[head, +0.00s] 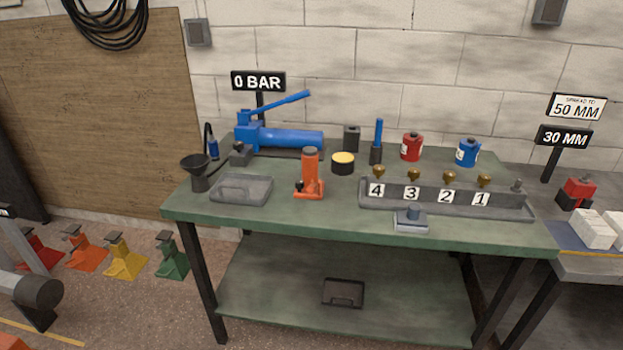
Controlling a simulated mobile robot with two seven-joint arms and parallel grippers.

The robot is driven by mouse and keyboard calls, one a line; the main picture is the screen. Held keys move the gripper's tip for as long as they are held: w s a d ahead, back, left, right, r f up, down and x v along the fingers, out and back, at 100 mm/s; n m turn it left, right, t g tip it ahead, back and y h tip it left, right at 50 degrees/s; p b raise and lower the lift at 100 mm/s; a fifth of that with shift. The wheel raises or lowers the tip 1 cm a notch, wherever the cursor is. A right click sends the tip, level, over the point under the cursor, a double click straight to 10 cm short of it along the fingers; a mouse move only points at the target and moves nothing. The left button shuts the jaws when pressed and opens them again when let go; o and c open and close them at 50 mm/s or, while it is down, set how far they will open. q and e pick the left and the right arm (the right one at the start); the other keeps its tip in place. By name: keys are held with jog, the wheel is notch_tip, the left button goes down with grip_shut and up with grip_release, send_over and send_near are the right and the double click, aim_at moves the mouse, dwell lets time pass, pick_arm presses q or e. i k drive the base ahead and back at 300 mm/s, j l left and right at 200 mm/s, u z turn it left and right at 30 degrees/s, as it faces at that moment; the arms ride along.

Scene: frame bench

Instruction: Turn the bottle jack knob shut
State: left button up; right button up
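The orange bottle jack (311,177) stands upright near the front middle of the green bench. A small dark part (299,187), which may be its knob, sits low on its left side. It is too small to tell whether it is turned open or shut. Neither of my grippers shows in the head view, and nothing touches the jack.
The green bench (330,222) also holds a grey tray (241,189), a black funnel (200,172), a blue hydraulic pump (285,138), a yellow-topped black tin (343,163) and a numbered rack (450,206). Bench space in front of the jack is clear.

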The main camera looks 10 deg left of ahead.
aim_at(299, 184)
jog(key=i+j, duration=0.2)
jog(key=j, duration=0.15)
jog(key=i+j, duration=0.2)
jog(key=j, duration=0.2)
jog(key=i+j+z, duration=0.1)
jog(key=j, duration=0.25)
jog(key=i+j, duration=0.25)
jog(key=j, duration=0.15)
